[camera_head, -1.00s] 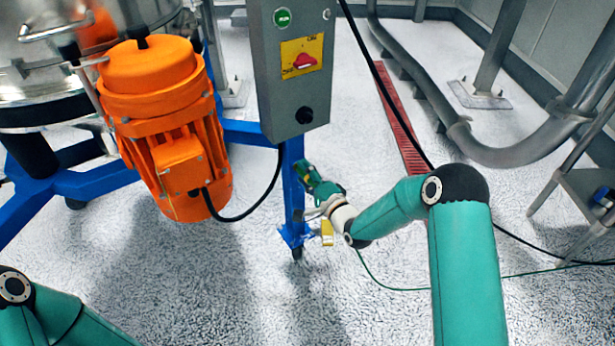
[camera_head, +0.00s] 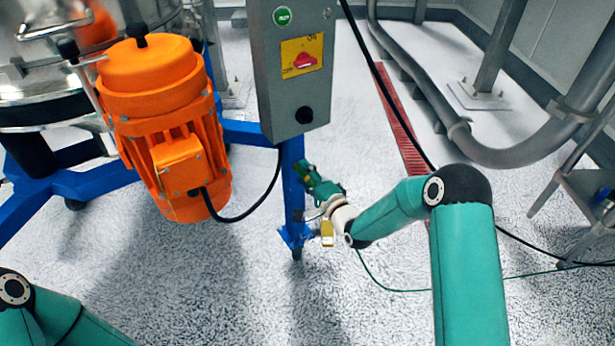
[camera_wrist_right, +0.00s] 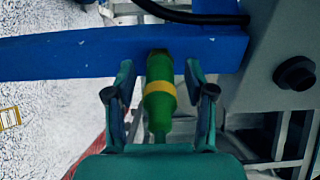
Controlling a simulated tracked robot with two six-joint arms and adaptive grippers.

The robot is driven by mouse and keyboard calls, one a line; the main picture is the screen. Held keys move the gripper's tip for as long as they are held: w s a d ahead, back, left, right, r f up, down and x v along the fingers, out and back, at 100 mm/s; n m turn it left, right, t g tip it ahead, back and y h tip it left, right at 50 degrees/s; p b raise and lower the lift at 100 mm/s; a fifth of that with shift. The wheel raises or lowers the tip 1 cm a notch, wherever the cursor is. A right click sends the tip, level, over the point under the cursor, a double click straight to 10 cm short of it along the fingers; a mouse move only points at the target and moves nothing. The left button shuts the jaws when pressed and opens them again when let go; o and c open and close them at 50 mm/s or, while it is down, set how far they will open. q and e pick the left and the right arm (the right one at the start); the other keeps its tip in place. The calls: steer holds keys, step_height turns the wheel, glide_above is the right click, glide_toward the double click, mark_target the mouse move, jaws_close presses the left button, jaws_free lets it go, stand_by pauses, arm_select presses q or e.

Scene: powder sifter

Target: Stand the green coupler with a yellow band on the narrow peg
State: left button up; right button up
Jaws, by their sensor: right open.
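The green coupler with a yellow band (camera_wrist_right: 160,95) shows in the right wrist view, between the two fingers of my right gripper (camera_wrist_right: 160,90). The fingers stand apart, with a gap on each side of the coupler. The coupler's far end meets or overlaps a blue beam (camera_wrist_right: 60,55); I cannot tell whether it touches. No narrow peg can be made out. In the head view my right gripper (camera_head: 305,174) is small, beside the blue post under the control box, and the coupler is hard to tell from its fingers. My left gripper is out of view.
The grey control box (camera_head: 292,75) hangs above the right gripper; its dark knob (camera_wrist_right: 295,75) is close in the wrist view. An orange motor (camera_head: 165,130) stands to the left, with a black cable (camera_head: 262,190). A yellow tag (camera_head: 327,233) is below. The floor in front is open.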

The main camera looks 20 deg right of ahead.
jaws_close()
steer(key=shift+s, duration=0.1)
steer(key=shift+v, duration=2.9)
